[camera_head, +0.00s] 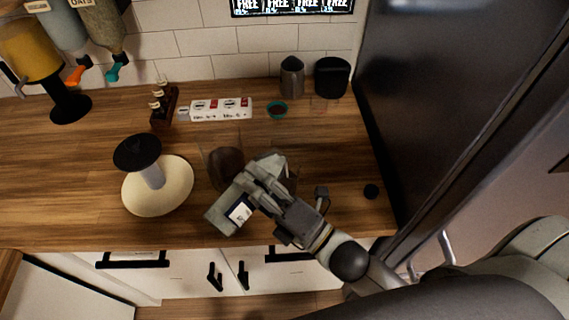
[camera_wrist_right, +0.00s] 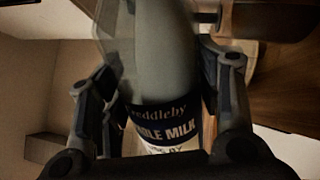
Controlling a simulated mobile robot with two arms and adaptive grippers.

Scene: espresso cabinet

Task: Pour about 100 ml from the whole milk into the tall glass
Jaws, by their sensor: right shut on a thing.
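The whole milk bottle (camera_wrist_right: 165,100) is between the fingers of my right gripper (camera_wrist_right: 160,95), its dark label facing the wrist camera. In the head view, the milk bottle (camera_head: 222,212) is pale grey with a white patch and lies tilted over the front of the counter. My right gripper (camera_head: 256,188) is shut on it. A brownish see-through vessel (camera_head: 225,164), probably the tall glass, stands just behind the bottle, partly hidden. Whether the bottle's mouth is over it, and whether milk flows, cannot be told. My left gripper is not in view.
A black-topped stand on a cream round base (camera_head: 172,196) is to the left.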

